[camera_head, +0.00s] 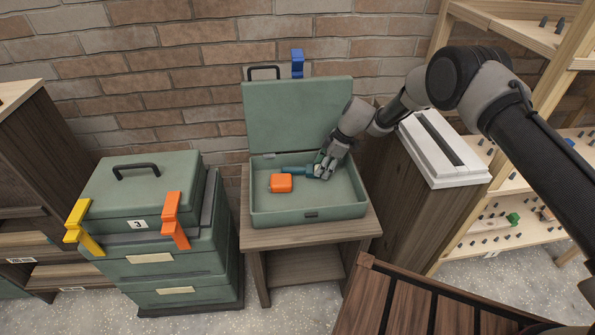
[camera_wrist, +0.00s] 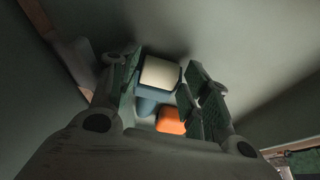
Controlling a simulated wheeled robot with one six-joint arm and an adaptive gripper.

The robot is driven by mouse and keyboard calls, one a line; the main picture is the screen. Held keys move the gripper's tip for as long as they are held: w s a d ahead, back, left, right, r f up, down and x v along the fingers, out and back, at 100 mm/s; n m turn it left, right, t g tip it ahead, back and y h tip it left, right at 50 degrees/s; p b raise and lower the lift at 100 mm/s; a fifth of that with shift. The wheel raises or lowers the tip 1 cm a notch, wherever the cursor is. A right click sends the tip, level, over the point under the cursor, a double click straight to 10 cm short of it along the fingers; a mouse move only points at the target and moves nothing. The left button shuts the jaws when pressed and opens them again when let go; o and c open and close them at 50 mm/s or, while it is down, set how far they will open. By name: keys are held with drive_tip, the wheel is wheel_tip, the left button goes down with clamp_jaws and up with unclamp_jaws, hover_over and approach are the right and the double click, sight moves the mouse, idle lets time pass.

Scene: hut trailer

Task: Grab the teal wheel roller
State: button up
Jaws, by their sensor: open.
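The teal wheel roller (camera_head: 293,170) lies in the open green toolbox (camera_head: 310,213), its teal handle pointing left and its right end hidden by my gripper (camera_head: 320,171). My gripper is low inside the toolbox at the roller's right end. In the wrist view my gripper (camera_wrist: 163,72) has its fingers apart, with a pale block-shaped part and a blue-grey part, apparently the roller (camera_wrist: 148,105), between them. I cannot tell whether the fingers touch it.
An orange box-shaped object (camera_head: 281,183) lies just below the roller's handle; it also shows in the wrist view (camera_wrist: 170,122). The toolbox lid (camera_head: 298,113) stands up behind. A closed toolbox stack (camera_head: 150,225) stands left, a white-topped cabinet (camera_head: 445,150) right.

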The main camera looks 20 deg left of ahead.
drive_tip(key=c, duration=0.9)
